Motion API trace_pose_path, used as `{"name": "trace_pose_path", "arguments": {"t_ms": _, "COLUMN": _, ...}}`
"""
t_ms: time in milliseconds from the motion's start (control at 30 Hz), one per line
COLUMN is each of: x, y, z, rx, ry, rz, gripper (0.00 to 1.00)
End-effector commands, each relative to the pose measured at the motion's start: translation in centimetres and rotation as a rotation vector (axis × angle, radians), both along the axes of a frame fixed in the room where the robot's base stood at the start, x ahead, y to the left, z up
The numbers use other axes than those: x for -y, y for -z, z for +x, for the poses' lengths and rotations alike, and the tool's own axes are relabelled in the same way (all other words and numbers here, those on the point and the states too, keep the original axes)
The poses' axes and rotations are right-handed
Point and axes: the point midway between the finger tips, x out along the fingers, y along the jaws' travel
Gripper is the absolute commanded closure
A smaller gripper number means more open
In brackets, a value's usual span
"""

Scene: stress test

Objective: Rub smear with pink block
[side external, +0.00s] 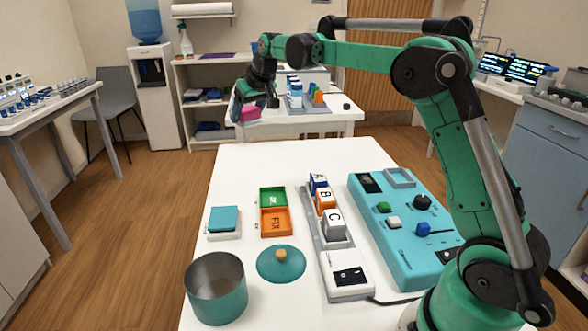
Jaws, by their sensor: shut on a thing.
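My gripper (253,101) is out over the left end of the far white table, pointing down. It is shut on the pink block (250,114), which shows just below the fingers. Whether the block touches the table or hangs over its edge, I cannot tell. I cannot make out a smear in this view; the arm and block may hide it.
The far table (318,115) bears several bottles (295,94) right of my gripper. The near table (265,171) holds a teal pot (216,288), a lid (281,264), green and orange trays (275,221), lettered blocks (325,201) and a teal control panel (402,243).

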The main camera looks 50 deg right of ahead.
Motion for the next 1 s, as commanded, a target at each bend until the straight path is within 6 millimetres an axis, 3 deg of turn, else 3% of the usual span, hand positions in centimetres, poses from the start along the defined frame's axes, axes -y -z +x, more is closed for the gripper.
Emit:
{"name": "trace_pose_path", "arguments": {"t_ms": 33, "x": 2.5, "y": 0.5, "z": -1.3, "rx": 0.0, "ry": 0.059, "rz": 0.0, "gripper": 0.77}}
{"name": "trace_pose_path", "arguments": {"t_ms": 200, "x": 9.8, "y": 2.4, "z": -6.9, "rx": 0.0, "ry": 0.26, "rz": 0.0, "gripper": 0.77}}
{"name": "trace_pose_path", "arguments": {"t_ms": 400, "x": 15.5, "y": 4.5, "z": -14.4, "rx": 0.0, "ry": 0.473, "rz": 0.0, "gripper": 0.77}}
{"name": "trace_pose_path", "arguments": {"t_ms": 500, "x": 17.0, "y": 5.2, "z": -17.4, "rx": 0.0, "ry": 0.55, "rz": 0.0, "gripper": 0.77}}
{"name": "trace_pose_path", "arguments": {"t_ms": 633, "x": 18.0, "y": 5.9, "z": -19.8, "rx": 0.0, "ry": 0.61, "rz": 0.0, "gripper": 0.77}}
{"name": "trace_pose_path", "arguments": {"t_ms": 1000, "x": 18.3, "y": 7.6, "z": -20.6, "rx": -0.001, "ry": 0.633, "rz": -0.001, "gripper": 0.77}}
